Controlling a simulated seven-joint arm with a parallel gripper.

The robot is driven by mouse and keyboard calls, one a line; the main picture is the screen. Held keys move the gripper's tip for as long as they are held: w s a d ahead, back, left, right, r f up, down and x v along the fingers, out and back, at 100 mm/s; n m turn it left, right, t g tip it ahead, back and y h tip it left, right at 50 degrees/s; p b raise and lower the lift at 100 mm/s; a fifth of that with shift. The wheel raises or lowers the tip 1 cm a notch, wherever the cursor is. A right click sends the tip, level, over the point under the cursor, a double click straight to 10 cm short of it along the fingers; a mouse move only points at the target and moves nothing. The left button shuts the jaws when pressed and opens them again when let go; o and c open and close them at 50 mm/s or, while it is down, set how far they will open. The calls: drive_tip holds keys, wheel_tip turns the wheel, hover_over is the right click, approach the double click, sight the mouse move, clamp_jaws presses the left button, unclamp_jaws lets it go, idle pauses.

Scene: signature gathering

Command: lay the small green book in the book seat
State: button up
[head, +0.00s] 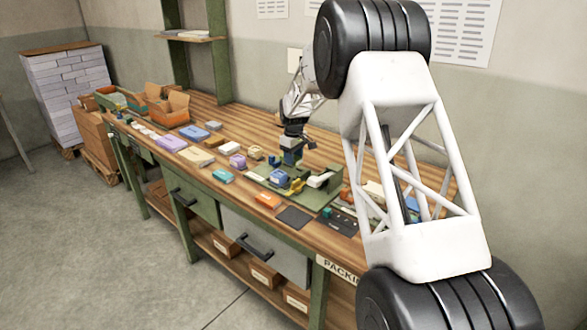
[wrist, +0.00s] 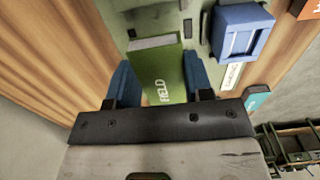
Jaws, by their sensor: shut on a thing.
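The small green book (wrist: 160,70), with white lettering on its cover, is between the blue fingers of my gripper (wrist: 163,85) in the wrist view. The gripper is shut on it. In the head view my gripper (head: 290,157) is over the back part of a green board (head: 262,183) on the bench; the book cannot be made out there. A blue block-like holder (wrist: 241,32) lies to the right of the book in the wrist view. The book seat cannot be told apart clearly; the gripper and book cover part of the board.
The wooden bench (head: 222,138) carries several books and small items left of the board. An orange item (head: 268,201) and a dark flat pad (head: 294,217) lie near the front edge.

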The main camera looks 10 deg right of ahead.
sight(294, 174)
drive_tip(key=shift+f, duration=2.5)
drive_tip(key=shift+f, duration=0.1)
drive_tip(key=o, duration=0.9)
wheel_tip(294, 174, up, 12)
drive_tip(key=shift+r, duration=0.15)
